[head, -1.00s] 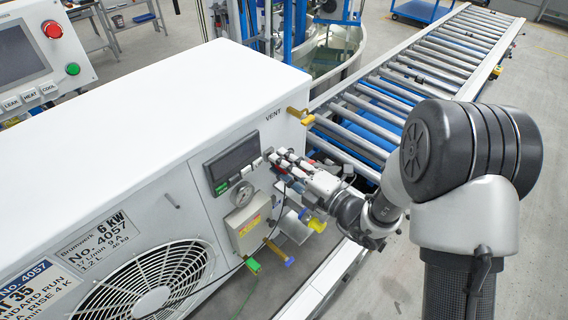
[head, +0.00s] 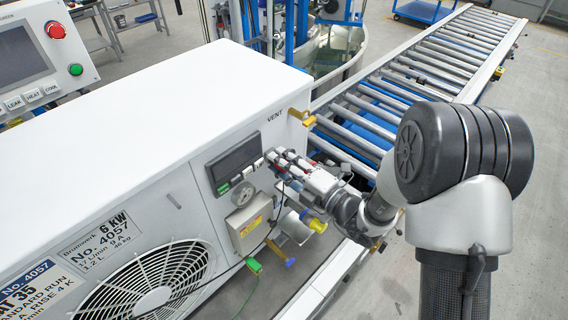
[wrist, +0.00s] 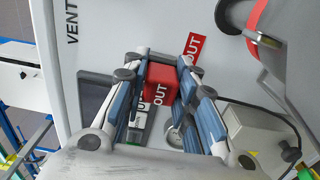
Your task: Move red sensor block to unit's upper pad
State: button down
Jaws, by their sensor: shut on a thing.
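The red sensor block (wrist: 161,84) sits between the two fingers of my gripper (wrist: 156,72) in the wrist view, and the gripper is shut on it. A white OUT mark shows on or just below the block. The white unit (head: 190,85) fills the left of the head view. My gripper (head: 284,163) is at its front panel, right of the dark display (head: 235,163). A red OUT label (wrist: 195,46) is on the panel just beyond the block. I cannot tell whether the block touches the panel. The upper pad is not clearly visible.
A gauge (head: 242,193), a grey box (head: 249,225) and a dark cable are below the display. A roller conveyor (head: 400,90) runs behind my arm. A red-banded hook-shaped part (wrist: 258,22) is near the gripper.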

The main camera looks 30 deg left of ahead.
jog(key=shift+a, duration=0.15)
jog(key=c, duration=1.2)
grip_release()
jog(key=v, duration=1.2)
